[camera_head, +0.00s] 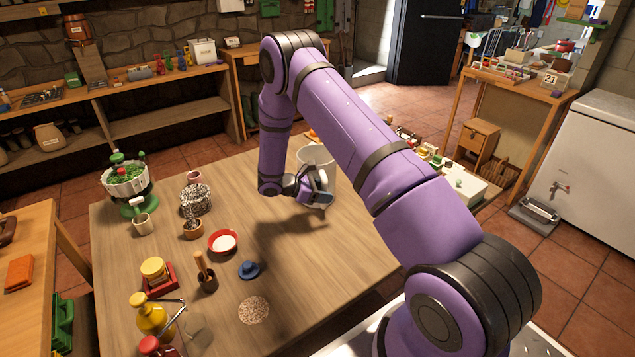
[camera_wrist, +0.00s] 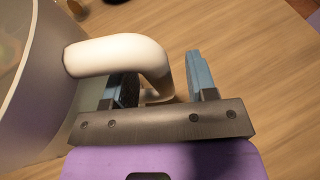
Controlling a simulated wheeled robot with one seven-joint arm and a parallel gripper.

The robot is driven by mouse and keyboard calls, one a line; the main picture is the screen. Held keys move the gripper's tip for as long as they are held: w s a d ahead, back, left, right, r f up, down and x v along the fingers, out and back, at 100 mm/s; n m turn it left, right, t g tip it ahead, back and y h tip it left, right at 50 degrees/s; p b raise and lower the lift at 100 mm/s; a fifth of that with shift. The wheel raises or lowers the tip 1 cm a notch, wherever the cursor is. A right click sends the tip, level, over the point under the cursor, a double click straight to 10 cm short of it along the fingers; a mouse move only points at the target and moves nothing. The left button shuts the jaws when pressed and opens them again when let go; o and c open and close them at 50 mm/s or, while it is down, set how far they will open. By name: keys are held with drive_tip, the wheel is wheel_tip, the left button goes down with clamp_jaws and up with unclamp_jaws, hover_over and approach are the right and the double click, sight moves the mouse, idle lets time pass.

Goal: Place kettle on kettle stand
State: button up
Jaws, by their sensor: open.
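A pale vessel, which looks like the kettle (camera_head: 316,154), stands near the far edge of the wooden table, partly hidden behind my gripper (camera_head: 320,193). In the wrist view its grey-white wall (camera_wrist: 28,105) fills the left side, and its white curved handle (camera_wrist: 118,54) reaches toward my gripper (camera_wrist: 165,85). My two blue-grey fingers are open, with the handle's down-turned part between them. I see a gap to the right finger; contact with the left one is unclear. A round speckled flat disc (camera_head: 254,310) lies near the table's front; I cannot tell if it is the kettle stand.

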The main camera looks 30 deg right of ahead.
drive_tip(key=shift+d, duration=0.15)
drive_tip(key=shift+c, duration=0.2)
clamp_jaws()
idle(1.2)
